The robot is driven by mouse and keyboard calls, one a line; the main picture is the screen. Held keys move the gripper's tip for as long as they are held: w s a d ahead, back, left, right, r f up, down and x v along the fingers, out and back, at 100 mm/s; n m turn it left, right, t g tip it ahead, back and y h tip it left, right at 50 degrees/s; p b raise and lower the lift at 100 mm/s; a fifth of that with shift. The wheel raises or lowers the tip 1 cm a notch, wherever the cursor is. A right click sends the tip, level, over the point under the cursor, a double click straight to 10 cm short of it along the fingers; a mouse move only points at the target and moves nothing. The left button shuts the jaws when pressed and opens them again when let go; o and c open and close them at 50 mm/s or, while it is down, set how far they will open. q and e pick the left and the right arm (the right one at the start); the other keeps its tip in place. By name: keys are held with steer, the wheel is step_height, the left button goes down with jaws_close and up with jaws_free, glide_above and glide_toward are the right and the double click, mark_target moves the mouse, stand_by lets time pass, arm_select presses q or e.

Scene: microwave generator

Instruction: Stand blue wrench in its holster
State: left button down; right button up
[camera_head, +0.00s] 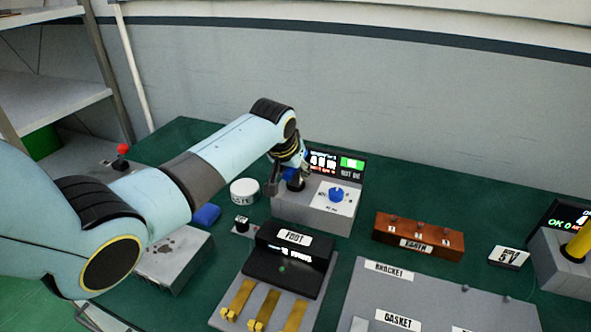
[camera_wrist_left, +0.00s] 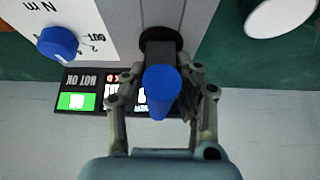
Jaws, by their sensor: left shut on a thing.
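The blue wrench (camera_wrist_left: 162,92) shows its blue end between the fingers of my left gripper (camera_wrist_left: 164,72), which is shut on it. The dark holster (camera_wrist_left: 158,38) shows just past the wrench, at the edge of a grey box (camera_head: 300,212). In the head view my left gripper (camera_head: 290,172) is over the left part of this box, with a bit of blue between its fingers and the dark holster ring (camera_head: 294,186) right below. The wrench's lower part is hidden, and I cannot tell how deep it sits in the holster. My right gripper is out of view.
The box has a blue knob (camera_head: 337,193) and a lit display (camera_head: 334,163) behind it. A white round container (camera_head: 244,190) and a blue block (camera_head: 205,215) stand left. A black FOOT unit (camera_head: 288,262) is in front; a brown EARTH block (camera_head: 418,237) is right.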

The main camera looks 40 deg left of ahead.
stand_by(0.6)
arm_select(q)
steer(key=c, duration=0.9)
jaws_free()
steer(key=shift+f, duration=0.1)
steer(key=shift+c, duration=0.2)
steer(key=shift+f, duration=0.1)
steer(key=v, duration=1.2)
